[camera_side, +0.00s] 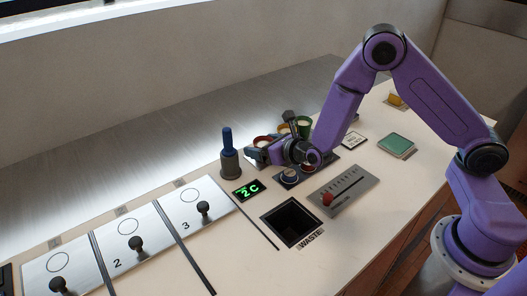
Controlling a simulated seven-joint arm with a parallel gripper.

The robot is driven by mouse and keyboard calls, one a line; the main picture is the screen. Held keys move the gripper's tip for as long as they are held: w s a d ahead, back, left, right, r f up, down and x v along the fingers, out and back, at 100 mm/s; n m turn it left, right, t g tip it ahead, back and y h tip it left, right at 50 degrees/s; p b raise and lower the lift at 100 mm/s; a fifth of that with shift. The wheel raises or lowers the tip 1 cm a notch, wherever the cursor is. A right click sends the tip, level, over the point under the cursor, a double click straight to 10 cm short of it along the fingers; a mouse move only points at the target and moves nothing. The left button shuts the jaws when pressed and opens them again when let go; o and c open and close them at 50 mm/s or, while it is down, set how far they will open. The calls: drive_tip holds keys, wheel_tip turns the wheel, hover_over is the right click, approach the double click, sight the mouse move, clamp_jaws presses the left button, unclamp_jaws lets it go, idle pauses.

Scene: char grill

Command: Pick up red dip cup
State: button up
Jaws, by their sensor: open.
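A small cup with a red-brown rim (263,141), which looks like the red dip cup, stands at the back of the counter, right of the blue-handled tool. My gripper (271,143) is low over the counter, pointing left, with its jaws open around or just in front of this cup. I cannot tell whether they touch it. The gripper hides the cup's lower part.
A blue-handled tool (228,150) stands upright close left of the gripper. Numbered plates with black knobs (131,246) fill the left.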

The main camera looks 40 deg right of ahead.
drive_tip(key=c, duration=1.1)
drive_tip(key=shift+r, duration=0.1)
drive_tip(key=shift+r, duration=0.4)
wheel_tip(320, 180, up, 2)
drive_tip(key=r+v, duration=0.1)
drive_tip(key=v, duration=0.4)
drive_tip(key=w+r+v, duration=0.1)
drive_tip(key=v, duration=0.5)
drive_tip(key=d+r+v, duration=0.1)
drive_tip(key=v, duration=0.4)
drive_tip(key=shift+r, duration=0.4)
